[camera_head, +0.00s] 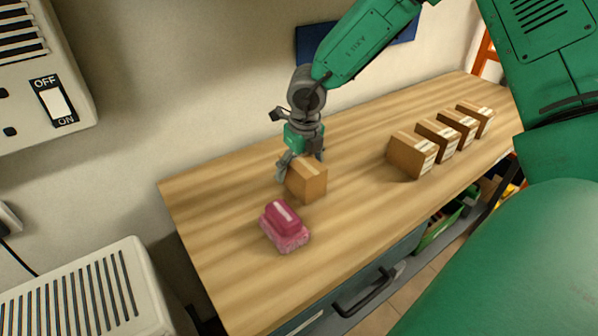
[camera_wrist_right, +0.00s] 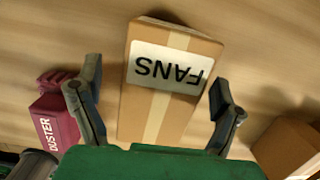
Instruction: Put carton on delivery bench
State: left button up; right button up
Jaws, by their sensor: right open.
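A brown cardboard carton (camera_head: 308,182) stands on the wooden bench (camera_head: 215,235), left of a row of similar cartons. In the right wrist view the carton (camera_wrist_right: 160,110) shows a white label reading FANS and a tape strip. My right gripper (camera_head: 300,165) is open at the carton's far upper side. In the wrist view its two fingers (camera_wrist_right: 157,85) appear on either side of the carton, with gaps showing. I cannot tell which bench is the delivery bench. My left gripper is not in view.
A pink duster pack (camera_head: 284,226) lies close to the carton, toward the bench's front; it also shows in the wrist view (camera_wrist_right: 55,115). Several cartons (camera_head: 412,155) stand in a row to the right. A drawer handle (camera_head: 365,295) juts from the front. The bench's left end is clear.

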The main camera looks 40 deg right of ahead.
jog(key=r, duration=0.3)
jog(key=s+r, duration=0.1)
jog(key=r, duration=0.2)
jog(key=r+p, duration=0.1)
jog(key=r, duration=0.2)
jog(key=shift+s+a+r, duration=0.2)
jog(key=shift+f, duration=0.1)
